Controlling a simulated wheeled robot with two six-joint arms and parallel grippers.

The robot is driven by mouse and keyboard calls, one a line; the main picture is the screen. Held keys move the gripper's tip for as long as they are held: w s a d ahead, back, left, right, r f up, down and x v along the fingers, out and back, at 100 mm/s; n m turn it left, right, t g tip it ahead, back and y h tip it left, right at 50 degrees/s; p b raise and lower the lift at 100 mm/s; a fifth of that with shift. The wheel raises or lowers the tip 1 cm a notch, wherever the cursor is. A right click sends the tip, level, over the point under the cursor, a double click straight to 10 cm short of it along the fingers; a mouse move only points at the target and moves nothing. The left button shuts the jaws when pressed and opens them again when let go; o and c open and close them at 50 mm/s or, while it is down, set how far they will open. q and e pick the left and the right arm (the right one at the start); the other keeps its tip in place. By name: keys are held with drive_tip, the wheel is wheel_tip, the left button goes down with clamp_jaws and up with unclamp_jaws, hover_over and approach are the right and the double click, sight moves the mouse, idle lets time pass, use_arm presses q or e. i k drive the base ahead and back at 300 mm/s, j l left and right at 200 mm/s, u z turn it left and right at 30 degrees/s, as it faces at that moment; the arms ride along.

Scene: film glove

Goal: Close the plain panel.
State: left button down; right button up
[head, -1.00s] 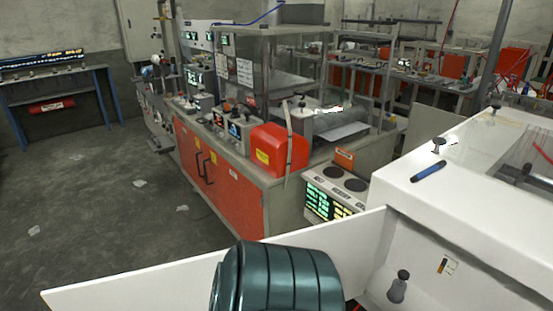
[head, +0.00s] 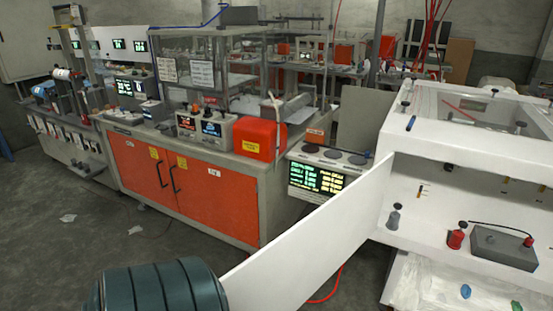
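The plain panel (head: 318,232) is a flat white board standing open at the left end of the white box (head: 465,180). Its far edge meets the box's front left corner, and it slants toward the lower left, away from the opening. Its near lower end is partly hidden at the bottom of the head view. The box's front is open there and its inside shows. Neither gripper is in the head view.
Inside the box are a grey knobbed bottle (head: 394,217), a red bottle (head: 456,236) and a grey block (head: 502,246). A blue pen (head: 411,122) lies on top. An orange cabinet bench (head: 220,190) and a hotplate unit (head: 318,172) stand left.

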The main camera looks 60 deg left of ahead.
sight(285, 273)
drive_tip(key=k+j, duration=0.1)
drive_tip(key=j, duration=0.25)
drive_tip(key=k+j, duration=0.15)
drive_tip(key=j, duration=0.2)
drive_tip(key=k+j, duration=0.1)
drive_tip(key=j, duration=0.2)
drive_tip(key=k+j, duration=0.15)
drive_tip(key=j, duration=0.2)
drive_tip(key=k+j, duration=0.1)
drive_tip(key=j, duration=0.25)
